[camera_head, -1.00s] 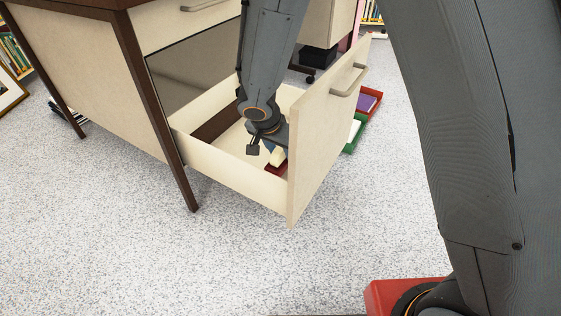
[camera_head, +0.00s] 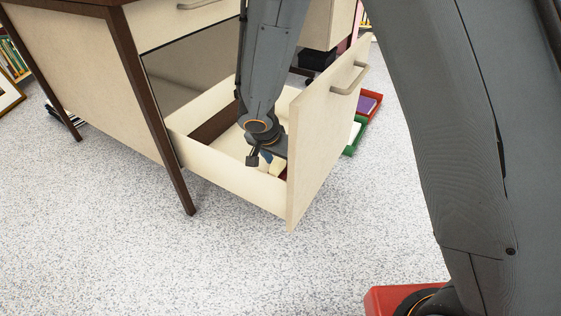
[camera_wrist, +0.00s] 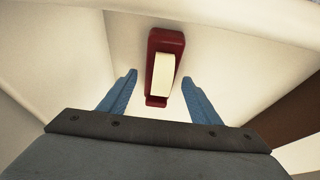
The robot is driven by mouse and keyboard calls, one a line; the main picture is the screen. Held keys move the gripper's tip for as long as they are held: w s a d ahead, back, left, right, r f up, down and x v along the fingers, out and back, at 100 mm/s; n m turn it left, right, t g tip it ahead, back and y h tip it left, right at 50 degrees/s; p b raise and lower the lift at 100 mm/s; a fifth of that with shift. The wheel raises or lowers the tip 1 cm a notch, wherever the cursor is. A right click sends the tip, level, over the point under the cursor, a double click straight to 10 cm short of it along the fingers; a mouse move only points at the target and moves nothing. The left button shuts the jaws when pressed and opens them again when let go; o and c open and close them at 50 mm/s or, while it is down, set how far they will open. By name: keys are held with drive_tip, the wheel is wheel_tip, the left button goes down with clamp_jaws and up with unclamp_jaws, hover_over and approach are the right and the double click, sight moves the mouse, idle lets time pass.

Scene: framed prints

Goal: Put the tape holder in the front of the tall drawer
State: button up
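The tape holder is dark red with a cream block or roll on it. In the wrist view the tape holder (camera_wrist: 178,42) lies on the drawer's pale floor, with its lower end in line with the gap between my fingers. My gripper (camera_wrist: 160,77) is open, its blue fingers on either side with visible gaps. In the head view my gripper (camera_head: 266,158) reaches down inside the open tall drawer (camera_head: 225,178), close behind its front panel. Only a cream and red part of the tape holder (camera_head: 275,168) shows there; my wrist and the drawer front hide the rest.
The drawer's front panel (camera_head: 325,130) with its handle (camera_head: 348,78) stands close to the right of my gripper. The desk leg (camera_head: 160,120) is to the left. A green tray (camera_head: 358,136) and a red tray (camera_head: 372,108) lie on the floor beyond.

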drive_tip(key=p+v, duration=0.6)
drive_tip(key=v, duration=0.6)
drive_tip(key=shift+a+r, duration=0.1)
drive_tip(key=shift+r, duration=0.1)
